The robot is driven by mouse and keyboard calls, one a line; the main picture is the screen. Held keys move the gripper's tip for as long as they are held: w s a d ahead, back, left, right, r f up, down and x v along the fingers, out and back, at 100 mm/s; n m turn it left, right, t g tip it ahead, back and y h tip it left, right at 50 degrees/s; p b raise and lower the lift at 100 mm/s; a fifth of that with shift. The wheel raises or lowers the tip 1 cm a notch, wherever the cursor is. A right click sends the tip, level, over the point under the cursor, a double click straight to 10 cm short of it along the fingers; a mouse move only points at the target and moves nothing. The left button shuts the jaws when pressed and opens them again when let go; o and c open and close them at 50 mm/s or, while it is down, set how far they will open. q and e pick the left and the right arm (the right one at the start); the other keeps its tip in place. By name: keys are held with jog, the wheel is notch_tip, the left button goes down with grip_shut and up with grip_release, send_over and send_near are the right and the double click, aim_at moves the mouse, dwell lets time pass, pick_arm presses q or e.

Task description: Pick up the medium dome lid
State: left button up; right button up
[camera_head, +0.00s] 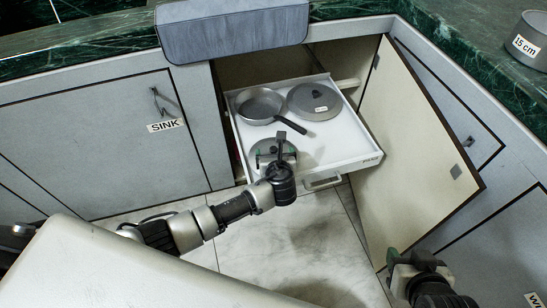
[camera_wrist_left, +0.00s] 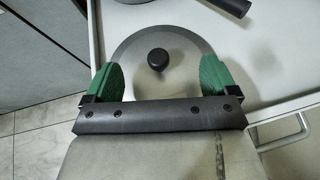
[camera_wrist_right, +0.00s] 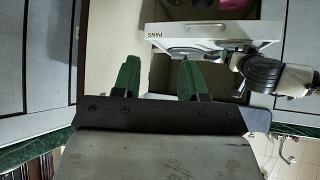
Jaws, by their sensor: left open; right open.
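A round grey lid lies at the front left of the open drawer, in the left wrist view (camera_wrist_left: 180,45) with a black knob (camera_wrist_left: 157,60); it is partly hidden by my arm in the head view (camera_head: 263,146). My left gripper (camera_head: 273,155) is open over this lid, its green fingers apart on either side of the knob in the left wrist view (camera_wrist_left: 162,78). Contact cannot be told. A second lid (camera_head: 323,104) with a dark knob and a small unreadable label lies at the back right. My right gripper (camera_wrist_right: 158,72) is open and empty, low right in the head view (camera_head: 398,260).
A grey pan (camera_head: 258,105) with a dark handle sits at the drawer's back left. The white drawer (camera_head: 350,147) is pulled out, with an open cabinet door (camera_head: 415,135) to its right. A pot labelled 15 cm (camera_head: 528,42) stands on the green counter. The floor ahead is clear.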

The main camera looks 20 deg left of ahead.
aim_at(273, 152)
pick_arm(q)
jog(key=b+x, duration=0.1)
jog(key=x, duration=0.2)
jog(key=shift+w+a, duration=0.15)
jog(key=shift+w, duration=0.05)
pick_arm(e)
jog(key=w+a+r+t+y, duration=0.1)
jog(key=w+a+r+t, duration=0.1)
jog(key=w+r+t, duration=0.2)
jog(key=shift+r+t, duration=0.15)
jog(key=shift+t, duration=0.15)
pick_arm(q)
jog(key=shift+c, duration=0.2)
pick_arm(e)
jog(key=shift+w, duration=0.1)
pick_arm(q)
jog(key=shift+s+f, duration=0.15)
grip_shut()
